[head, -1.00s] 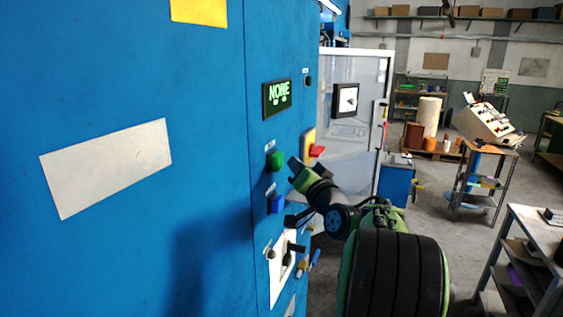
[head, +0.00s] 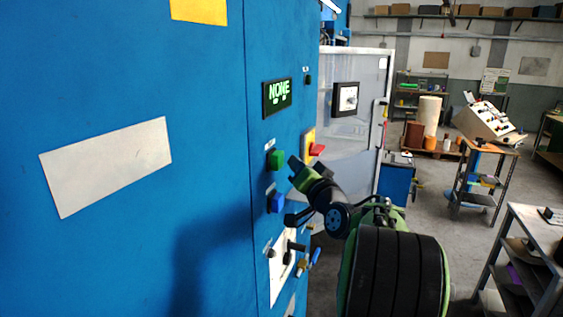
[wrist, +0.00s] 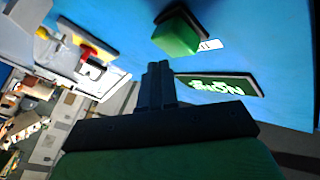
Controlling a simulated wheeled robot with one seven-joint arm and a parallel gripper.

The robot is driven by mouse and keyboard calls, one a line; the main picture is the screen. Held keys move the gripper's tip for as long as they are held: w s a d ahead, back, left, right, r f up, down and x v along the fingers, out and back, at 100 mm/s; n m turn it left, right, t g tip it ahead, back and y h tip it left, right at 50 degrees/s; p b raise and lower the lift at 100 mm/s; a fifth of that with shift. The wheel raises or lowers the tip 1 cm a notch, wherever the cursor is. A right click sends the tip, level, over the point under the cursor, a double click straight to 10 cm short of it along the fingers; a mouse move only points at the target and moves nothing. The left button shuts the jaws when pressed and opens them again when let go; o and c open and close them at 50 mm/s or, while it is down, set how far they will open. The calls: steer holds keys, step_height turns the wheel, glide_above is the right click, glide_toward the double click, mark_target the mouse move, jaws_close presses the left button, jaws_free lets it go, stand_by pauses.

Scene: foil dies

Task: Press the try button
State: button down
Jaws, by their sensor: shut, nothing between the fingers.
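A blue machine panel (head: 215,140) carries a green button (head: 276,160) and a blue button (head: 276,203) below it. I cannot read their small labels, so I cannot tell which is the try button. My gripper (head: 293,163) is shut and empty, its tips just right of the green button in the head view and apparently apart from it. In the wrist view the shut fingers (wrist: 158,66) point up, just below the green button (wrist: 178,36).
A red button on a yellow plate (head: 316,150) lies right of my gripper. A white plate with dark levers (head: 279,276) is below the blue button. A glazed door (head: 365,130) stands open beyond. A metal workbench (head: 535,235) is at the right.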

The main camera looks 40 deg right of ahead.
steer(key=shift+w, duration=0.1)
stand_by(0.7)
steer(key=shift+w+a, duration=0.2)
steer(key=shift+w, duration=0.1)
steer(key=shift+w+a, duration=0.25)
steer(key=shift+w, duration=0.2)
stand_by(0.9)
steer(key=shift+s, duration=0.1)
steer(key=shift+s+d+b, duration=0.4)
steer(key=shift+s+b, duration=0.3)
steer(key=shift+d, duration=0.1)
steer(key=shift+s+d+b, duration=0.35)
steer(key=shift+s+b, duration=0.05)
steer(key=shift+s, duration=0.35)
steer(key=shift+s+d+b, duration=0.4)
steer(key=shift+s, duration=0.35)
steer(key=shift+s+d+b, duration=0.35)
steer(key=shift+s+b, duration=0.05)
steer(key=shift+s, duration=0.35)
